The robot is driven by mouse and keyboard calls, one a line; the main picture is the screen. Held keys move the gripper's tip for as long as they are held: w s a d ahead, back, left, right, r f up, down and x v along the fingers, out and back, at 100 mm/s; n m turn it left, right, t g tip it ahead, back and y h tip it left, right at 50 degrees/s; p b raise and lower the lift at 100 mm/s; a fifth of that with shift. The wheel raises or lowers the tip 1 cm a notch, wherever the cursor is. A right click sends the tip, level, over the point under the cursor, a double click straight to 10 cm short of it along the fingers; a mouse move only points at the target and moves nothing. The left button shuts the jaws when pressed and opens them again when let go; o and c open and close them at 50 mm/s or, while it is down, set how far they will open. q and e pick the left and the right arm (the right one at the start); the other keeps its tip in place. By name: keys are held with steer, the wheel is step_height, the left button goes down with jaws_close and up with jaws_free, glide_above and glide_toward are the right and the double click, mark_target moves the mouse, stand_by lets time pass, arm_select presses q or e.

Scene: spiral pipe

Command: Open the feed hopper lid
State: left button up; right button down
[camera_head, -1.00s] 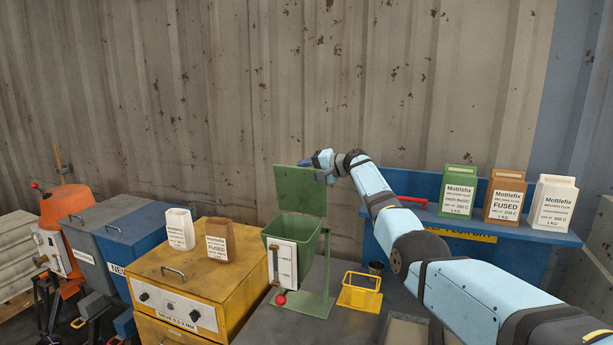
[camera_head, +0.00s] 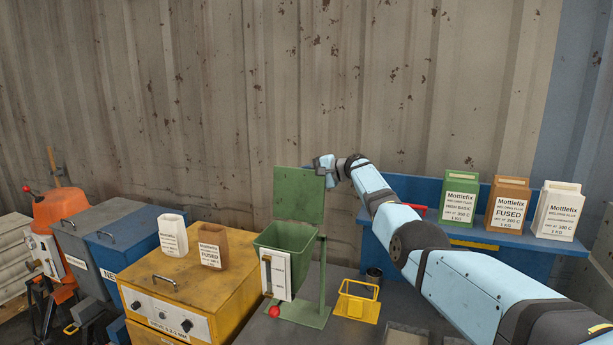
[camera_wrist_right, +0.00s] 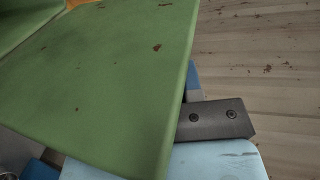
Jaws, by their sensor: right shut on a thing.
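The green feed hopper (camera_head: 285,238) stands on a green stand on the dark table in the head view, its mouth uncovered. Its flat green lid (camera_head: 299,198) stands roughly upright above the back of the mouth. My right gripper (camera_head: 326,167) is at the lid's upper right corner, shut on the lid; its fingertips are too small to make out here. In the right wrist view the lid (camera_wrist_right: 105,75) fills the left and middle, and a dark finger plate (camera_wrist_right: 218,118) shows beside its edge, partly hidden behind it. My left gripper is not in view.
A yellow sieve cabinet (camera_head: 205,268) with white and brown flux boxes stands left of the hopper. A yellow wire holder (camera_head: 357,302) and dark cup (camera_head: 374,275) stand to its right. A blue shelf (camera_head: 420,215) with several flux boxes is behind my right arm. A corrugated wall closes the back.

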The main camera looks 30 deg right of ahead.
steer(key=c, duration=0.8)
jaws_free()
steer(key=shift+s+d+r, duration=0.1)
steer(key=shift+s+d, duration=0.25)
steer(key=shift+d, duration=0.05)
steer(key=shift+b+v, duration=1.45)
steer(key=shift+v, duration=4.9)
